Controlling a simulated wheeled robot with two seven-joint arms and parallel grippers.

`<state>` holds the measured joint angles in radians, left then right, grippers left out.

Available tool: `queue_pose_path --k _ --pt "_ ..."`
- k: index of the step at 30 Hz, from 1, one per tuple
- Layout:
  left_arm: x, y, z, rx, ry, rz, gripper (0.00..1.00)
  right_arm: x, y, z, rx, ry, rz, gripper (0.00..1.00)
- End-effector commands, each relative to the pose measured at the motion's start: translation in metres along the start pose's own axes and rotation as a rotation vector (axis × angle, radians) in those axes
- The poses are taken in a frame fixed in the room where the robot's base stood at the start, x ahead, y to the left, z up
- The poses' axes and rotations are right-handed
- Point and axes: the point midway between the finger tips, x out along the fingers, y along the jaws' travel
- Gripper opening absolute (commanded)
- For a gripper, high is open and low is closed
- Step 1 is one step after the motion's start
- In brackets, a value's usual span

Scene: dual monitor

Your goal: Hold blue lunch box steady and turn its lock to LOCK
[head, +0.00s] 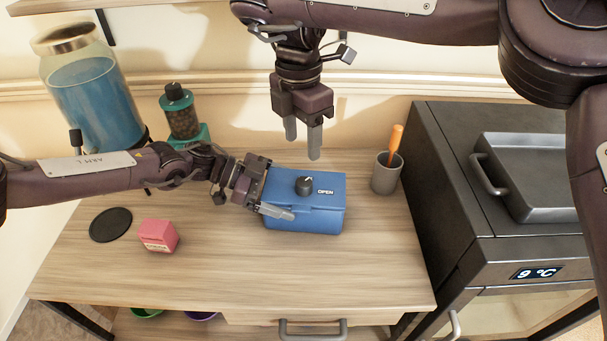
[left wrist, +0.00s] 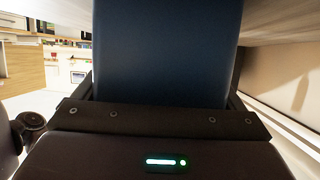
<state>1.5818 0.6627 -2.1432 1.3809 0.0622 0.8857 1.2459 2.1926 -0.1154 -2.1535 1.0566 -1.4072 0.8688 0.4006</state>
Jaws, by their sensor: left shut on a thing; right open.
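The blue lunch box (head: 325,219) sits on the wooden table. A dark round lock knob (head: 304,186) is on its lid, with the word OPEN printed to the right of it. My left gripper (head: 272,192) is shut on the lunch box from its left side, with one finger along the front face. In the left wrist view the blue side of the box (left wrist: 165,50) fills the space between the fingers. My right gripper (head: 302,142) is open and empty, pointing down above the back of the lid, apart from the knob.
A pink box (head: 158,235) and a black disc (head: 111,224) lie on the table (head: 220,275) at the left. A grey cup (head: 386,173) with an orange-handled item stands right of the lunch box. A dark appliance (head: 450,190) borders the right. The table front is clear.

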Motion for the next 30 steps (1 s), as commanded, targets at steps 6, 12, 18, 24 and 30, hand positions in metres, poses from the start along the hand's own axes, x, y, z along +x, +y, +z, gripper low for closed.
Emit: queue_pose_path --k 6,12,18,24,30 --pt "0.0 0.0 -0.001 0.001 0.001 0.001 0.54 0.047 -0.001 0.0 -0.002 0.004 -0.004 0.53" --pt "0.0 0.0 -0.001 0.001 0.001 0.001 0.54 0.08 -0.001 0.0 0.0 0.003 -0.003 0.53" --pt "0.0 0.0 -0.001 0.001 0.001 0.001 0.54 0.095 0.0 0.0 0.001 0.003 -0.002 0.53" --pt "0.0 0.0 -0.001 0.001 0.001 0.001 0.54 0.097 0.0 0.0 0.0 0.003 0.0 0.53" --pt "0.0 0.0 -0.001 0.001 0.001 0.001 0.54 0.097 0.0 0.0 0.0 0.003 0.0 0.4"
